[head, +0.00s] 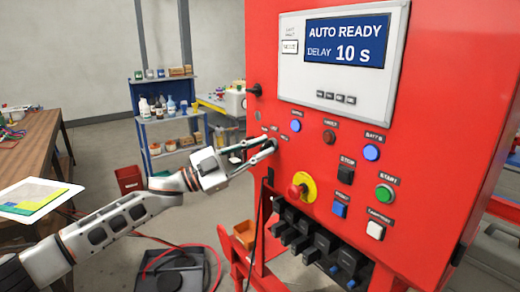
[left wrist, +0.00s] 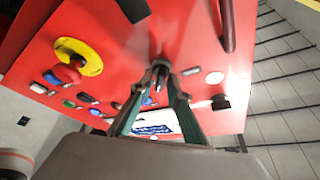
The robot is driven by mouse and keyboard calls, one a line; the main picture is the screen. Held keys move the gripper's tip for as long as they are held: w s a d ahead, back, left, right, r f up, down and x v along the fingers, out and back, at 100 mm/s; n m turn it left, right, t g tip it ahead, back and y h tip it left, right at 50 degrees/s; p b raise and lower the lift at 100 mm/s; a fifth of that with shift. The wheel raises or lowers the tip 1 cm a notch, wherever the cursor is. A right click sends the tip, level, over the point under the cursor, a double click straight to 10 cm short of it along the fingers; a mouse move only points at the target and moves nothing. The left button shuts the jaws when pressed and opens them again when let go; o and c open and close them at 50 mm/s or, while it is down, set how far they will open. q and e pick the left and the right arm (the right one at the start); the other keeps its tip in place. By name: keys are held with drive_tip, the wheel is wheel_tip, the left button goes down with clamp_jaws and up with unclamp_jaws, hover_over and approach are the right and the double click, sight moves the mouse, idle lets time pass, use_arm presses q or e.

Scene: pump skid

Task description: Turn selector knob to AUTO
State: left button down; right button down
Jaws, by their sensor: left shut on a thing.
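The selector knob is small and dark, mostly hidden between the fingertips of my left gripper (head: 272,144) at the left side of the red panel. My left gripper is shut on it. In the left wrist view the two fingers (left wrist: 159,78) close together on the dark knob (left wrist: 160,66) in front of the panel. The knob's pointer direction cannot be made out. The display (head: 346,42) on the red control panel (head: 325,115) reads AUTO READY and DELAY 10 s. My right gripper is not in view.
A red emergency stop on a yellow ring (head: 302,190) sits below right of the knob. Blue, black, green and white buttons are farther right, including the green START button (head: 384,193). Dark breakers (head: 318,240) line the bottom. A blue shelf (head: 168,128) stands behind.

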use_arm(q)
drive_tip(key=shift+m+g, duration=0.6)
drive_tip(key=shift+m, duration=0.8)
drive_tip(key=c, duration=2.2)
unclamp_jaws()
drive_tip(key=shift+o, duration=0.2)
drive_tip(key=v, duration=1.2)
drive_tip(key=shift+r, duration=0.15)
drive_tip(key=shift+s, duration=0.1)
